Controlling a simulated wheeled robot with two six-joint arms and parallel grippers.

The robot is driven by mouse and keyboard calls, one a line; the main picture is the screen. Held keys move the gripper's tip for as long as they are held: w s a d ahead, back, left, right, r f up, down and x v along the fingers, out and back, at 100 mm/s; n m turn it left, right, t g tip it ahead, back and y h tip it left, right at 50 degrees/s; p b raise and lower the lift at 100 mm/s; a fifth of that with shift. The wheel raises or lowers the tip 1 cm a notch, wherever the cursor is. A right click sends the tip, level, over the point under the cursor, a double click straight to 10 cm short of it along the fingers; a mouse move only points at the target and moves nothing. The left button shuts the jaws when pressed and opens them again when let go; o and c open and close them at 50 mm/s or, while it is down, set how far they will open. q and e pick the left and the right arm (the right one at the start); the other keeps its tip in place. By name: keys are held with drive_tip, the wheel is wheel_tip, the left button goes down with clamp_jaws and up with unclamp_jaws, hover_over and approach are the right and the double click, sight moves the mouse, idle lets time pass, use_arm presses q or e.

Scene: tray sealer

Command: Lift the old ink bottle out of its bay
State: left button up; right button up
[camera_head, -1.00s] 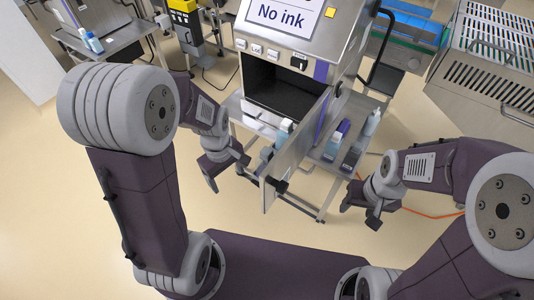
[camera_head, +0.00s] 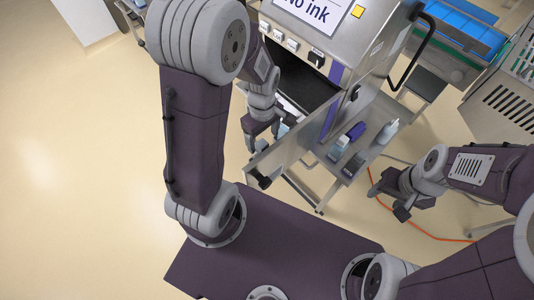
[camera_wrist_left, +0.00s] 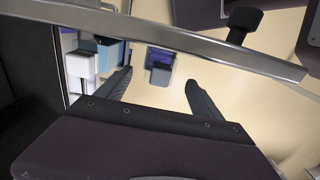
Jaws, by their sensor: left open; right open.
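The machine (camera_head: 345,50) with the "No ink" screen stands at the top centre with its front door (camera_head: 290,150) swung open and a dark cavity (camera_head: 300,85) behind it. I cannot tell which bottle is the old ink bottle, and its bay is not clearly visible. My left gripper (camera_head: 263,138) is open and empty, left of the open door, beside a pale blue bottle (camera_head: 286,124) it partly hides. My right gripper (camera_head: 388,200) is open and empty, right of the machine's stand.
A side shelf (camera_head: 368,150) right of the door holds several bottles, one white (camera_head: 387,131) and one purple-topped (camera_head: 356,130). The door's metal edge (camera_wrist_left: 170,35) and black knob (camera_wrist_left: 243,18) lie close to the left wrist. An orange cable (camera_head: 425,232) crosses the floor.

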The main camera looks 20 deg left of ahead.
sight(265, 143)
use_arm(q)
drive_tip(key=shift+s+a+f, duration=0.1)
drive_tip(key=shift+s+f, duration=0.05)
drive_tip(key=shift+f, duration=1)
drive_tip(key=shift+w+d+f, duration=0.15)
drive_tip(key=shift+w+d, duration=0.05)
drive_tip(key=shift+w, duration=0.15)
drive_tip(key=shift+f, duration=0.4)
drive_tip(key=f, duration=0.4)
drive_tip(key=shift+s+a, duration=0.3)
drive_tip(key=shift+w+f, duration=0.15)
clamp_jaws()
